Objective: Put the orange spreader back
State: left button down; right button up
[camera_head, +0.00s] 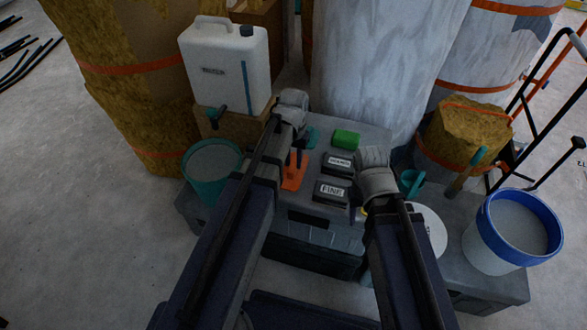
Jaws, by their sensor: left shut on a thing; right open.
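The orange spreader (294,178) is near the middle of the camera_head view, over the left part of the grey box top (375,135). My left gripper (298,152) points down from above and is shut on the spreader's upper part. Its fingers and wrist hide some of the spreader. I cannot tell whether the spreader touches the surface beneath it. My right gripper (364,207) is open at the right front of the box, beside the block labelled FINE; its own wrist and arm largely hide it.
Two labelled dark blocks, one reading FINE (331,192), and a green block (346,138) lie between my arms. A teal bucket (212,172) and white jug (226,65) stand left. A white disc (430,232) and blue-rimmed bucket (492,243) stand right. Wrapped columns close off the back.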

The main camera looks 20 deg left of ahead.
aim_at(293, 164)
pick_arm(q)
notch_tip(293, 164, down, 3)
jog(key=shift+f+b, duration=0.15)
jog(key=shift+b, duration=1.05)
jog(key=c, duration=1.1)
grip_release()
jog(key=o, duration=0.4)
jog(key=shift+o, duration=0.2)
notch_tip(293, 164, up, 12)
jog(key=p, duration=1.2)
jog(key=s+d+m+y, duration=0.1)
jog(key=s+d+m, duration=0.2)
jog(key=s+d, duration=0.7)
jog(key=s, duration=0.4)
jog(key=shift+d+r, duration=0.25)
